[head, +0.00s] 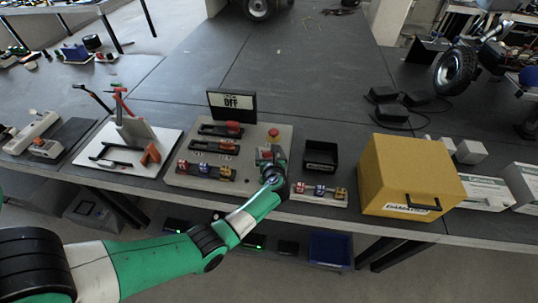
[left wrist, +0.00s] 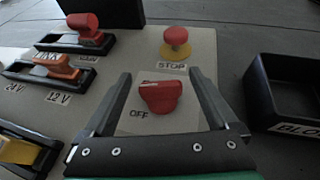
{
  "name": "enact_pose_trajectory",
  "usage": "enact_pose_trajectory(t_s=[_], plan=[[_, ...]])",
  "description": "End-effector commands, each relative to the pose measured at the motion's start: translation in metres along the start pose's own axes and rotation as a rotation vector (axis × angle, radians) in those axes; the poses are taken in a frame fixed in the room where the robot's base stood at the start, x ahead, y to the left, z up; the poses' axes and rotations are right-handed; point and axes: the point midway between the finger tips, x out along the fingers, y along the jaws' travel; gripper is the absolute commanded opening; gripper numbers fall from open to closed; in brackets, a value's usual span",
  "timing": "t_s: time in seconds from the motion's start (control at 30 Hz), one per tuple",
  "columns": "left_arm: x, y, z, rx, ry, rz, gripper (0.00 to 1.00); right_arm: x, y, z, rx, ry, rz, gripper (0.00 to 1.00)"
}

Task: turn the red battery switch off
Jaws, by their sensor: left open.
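The red battery switch (left wrist: 160,96) is a red rotary knob on a pale plate with an OFF label at its lower left, in the left wrist view. In the head view it is mostly hidden by my gripper at the right part of the grey panel (head: 185,180). My left gripper (left wrist: 162,90) is open, with one finger on each side of the knob; I cannot tell whether they touch it. In the head view my left gripper (head: 271,160) is over the panel's right part. My right gripper is not in view.
A red stop button (left wrist: 175,42) on a yellow base stands just behind the knob. Red and orange slider handles (left wrist: 85,25) sit to the left. A black open box (head: 320,156) is to the right, and a yellow case (head: 400,165) stands beyond it.

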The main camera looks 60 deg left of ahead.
Motion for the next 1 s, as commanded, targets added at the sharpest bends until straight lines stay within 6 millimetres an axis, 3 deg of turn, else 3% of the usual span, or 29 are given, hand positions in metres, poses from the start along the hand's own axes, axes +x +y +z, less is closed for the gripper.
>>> enact_pose_trajectory(t_s=[0.23, 0.27, 0.7, 1.0], plan=[[0.0016, 0.0004, 0.0004, 0.0, 0.0, 0.001, 0.93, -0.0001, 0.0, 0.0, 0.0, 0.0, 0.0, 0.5], [0.0016, 0.0004, 0.0004, 0.0, 0.0, 0.001, 0.89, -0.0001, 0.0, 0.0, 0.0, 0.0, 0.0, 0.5], [0.0013, 0.0004, 0.0003, 0.0, 0.0, 0.001, 0.1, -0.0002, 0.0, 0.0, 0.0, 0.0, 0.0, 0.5], [0.0023, -0.0008, -0.0019, -0.014, -0.001, 0.03, 0.07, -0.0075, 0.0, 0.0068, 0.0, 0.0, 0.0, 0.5]])
